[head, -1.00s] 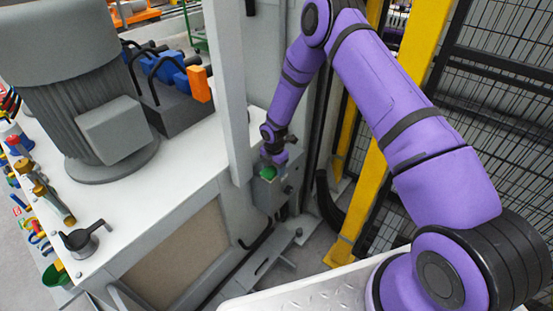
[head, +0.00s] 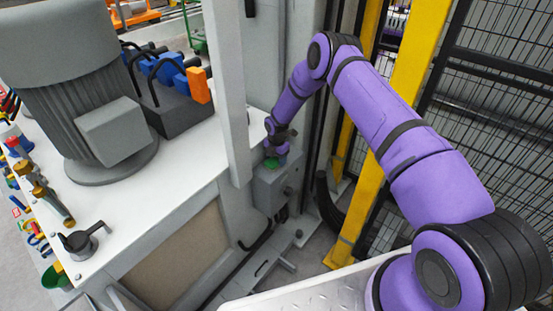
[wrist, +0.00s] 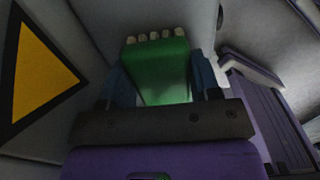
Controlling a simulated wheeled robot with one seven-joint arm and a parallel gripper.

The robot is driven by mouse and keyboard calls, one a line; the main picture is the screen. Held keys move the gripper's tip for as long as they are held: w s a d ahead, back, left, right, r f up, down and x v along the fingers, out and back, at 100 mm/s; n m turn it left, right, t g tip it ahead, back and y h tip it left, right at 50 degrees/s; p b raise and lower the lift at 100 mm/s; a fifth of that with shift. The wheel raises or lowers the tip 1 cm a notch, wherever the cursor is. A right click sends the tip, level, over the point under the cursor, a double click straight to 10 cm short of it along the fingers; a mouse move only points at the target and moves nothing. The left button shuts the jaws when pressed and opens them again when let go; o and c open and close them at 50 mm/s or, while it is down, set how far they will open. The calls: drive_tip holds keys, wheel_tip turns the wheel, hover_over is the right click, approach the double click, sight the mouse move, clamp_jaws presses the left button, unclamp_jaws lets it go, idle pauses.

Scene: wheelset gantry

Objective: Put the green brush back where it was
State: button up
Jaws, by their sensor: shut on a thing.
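The green brush (wrist: 160,72) is between the fingers of my gripper (wrist: 160,85) in the wrist view, its pale bristle tufts at the far end. My gripper is shut on it. In the head view my gripper (head: 275,153) is small and far off, with a bit of the green brush (head: 271,164) showing at its tip. The brush is at the top of a grey box (head: 270,190) on the side of the machine. I cannot tell whether it touches the box.
A grey upright post (head: 228,90) stands just left of my gripper. A yellow post (head: 385,150) and black mesh fence (head: 500,100) are at the right. A large grey motor (head: 80,100) stands on the white-topped cabinet (head: 150,205). A yellow warning triangle (wrist: 40,75) is close at left.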

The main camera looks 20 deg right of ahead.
sight(276, 158)
drive_tip(key=o, duration=1)
drive_tip(key=shift+c, duration=0.2)
wheel_tip(276, 158, up, 12)
drive_tip(key=shift+r, duration=0.15)
